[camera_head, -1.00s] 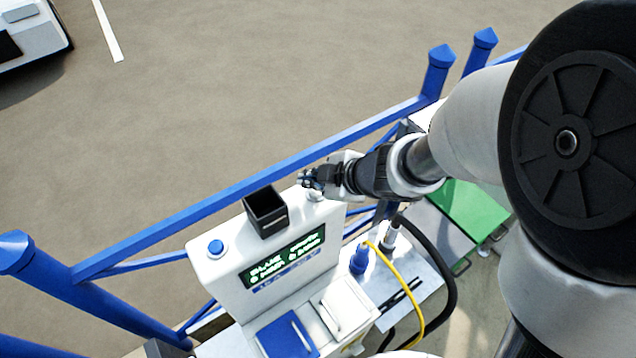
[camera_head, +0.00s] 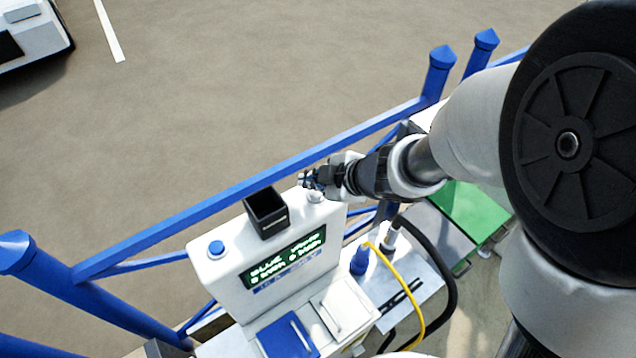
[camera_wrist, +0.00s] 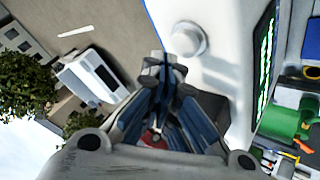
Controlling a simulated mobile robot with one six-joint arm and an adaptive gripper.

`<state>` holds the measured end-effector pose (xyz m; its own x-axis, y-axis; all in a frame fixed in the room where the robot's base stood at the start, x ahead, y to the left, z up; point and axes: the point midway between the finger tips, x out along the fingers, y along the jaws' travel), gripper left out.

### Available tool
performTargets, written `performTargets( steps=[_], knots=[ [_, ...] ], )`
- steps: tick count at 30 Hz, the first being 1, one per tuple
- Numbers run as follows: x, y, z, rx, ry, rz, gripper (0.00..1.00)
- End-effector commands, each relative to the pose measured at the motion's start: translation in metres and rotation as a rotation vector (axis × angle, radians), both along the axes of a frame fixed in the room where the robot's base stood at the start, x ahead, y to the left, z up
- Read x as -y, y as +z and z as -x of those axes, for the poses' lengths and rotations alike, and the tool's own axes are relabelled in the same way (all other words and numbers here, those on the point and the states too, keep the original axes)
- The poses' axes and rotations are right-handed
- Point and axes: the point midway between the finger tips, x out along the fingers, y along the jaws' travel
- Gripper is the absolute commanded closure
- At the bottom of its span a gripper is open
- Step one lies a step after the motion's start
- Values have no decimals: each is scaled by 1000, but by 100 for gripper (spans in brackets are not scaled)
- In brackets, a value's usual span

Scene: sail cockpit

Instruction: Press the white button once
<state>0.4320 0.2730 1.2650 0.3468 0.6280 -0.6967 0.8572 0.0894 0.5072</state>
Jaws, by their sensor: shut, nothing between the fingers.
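The white button (camera_head: 315,196) is a round cap on the top right of a white console (camera_head: 225,268). In the wrist view the white button (camera_wrist: 187,40) shows whole, on a round collar, just beyond the fingertips and a little to their right. My gripper (camera_head: 305,180) is shut and empty, close above the button in the head view. In the wrist view my gripper (camera_wrist: 165,62) has its fingertips together near the button's lower left edge. A small gap seems to lie between them; I cannot tell its depth.
A blue button (camera_head: 216,248) is on the console's left end, with a black open box (camera_head: 266,212) between the buttons. A lit display (camera_head: 288,258) is on the front. A blue railing (camera_head: 250,186) runs close behind. A yellow cable (camera_head: 414,310) and black hose hang at the right.

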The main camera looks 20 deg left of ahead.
Motion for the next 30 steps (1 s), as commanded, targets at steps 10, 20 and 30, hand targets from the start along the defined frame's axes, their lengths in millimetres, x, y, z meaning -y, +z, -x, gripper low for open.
performTargets(
  steps=[10,20,30],
  knots=[
    [0,-5,0,-1,1,0,100],
    [0,-9,0,0,0,0,100],
    [0,-11,0,0,0,0,100]
  ],
)
